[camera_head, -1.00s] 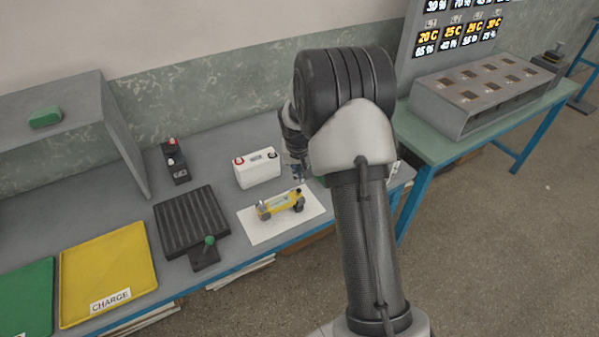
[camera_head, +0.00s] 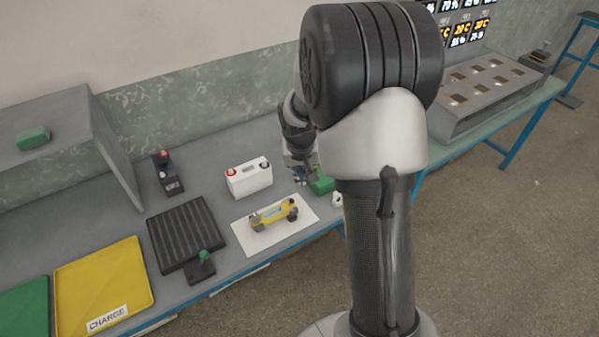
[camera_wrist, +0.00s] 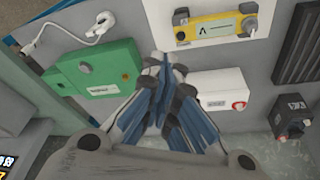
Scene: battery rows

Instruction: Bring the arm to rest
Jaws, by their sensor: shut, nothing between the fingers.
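My gripper (camera_wrist: 163,75) is shut and empty in the wrist view, its blue-lined fingers together over the bench. In the head view my gripper (camera_head: 301,174) hangs beside the white battery box, partly hidden by my arm. The green box (camera_wrist: 95,70) lies left of the fingers in the wrist view; in the head view a bit of it (camera_head: 322,182) shows behind my arm. The white battery box with a red terminal (camera_head: 248,178) stands on the bench, apart from the gripper; it also shows in the wrist view (camera_wrist: 214,91).
A yellow device (camera_head: 274,215) lies on a white sheet (camera_head: 250,244). A black ribbed mat (camera_head: 184,235), a yellow CHARGE tray (camera_head: 103,283) and a green tray (camera_head: 24,307) are to the left. A grey slotted rack (camera_head: 480,98) stands right. A white plug and cable (camera_wrist: 98,28) lie near the green box.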

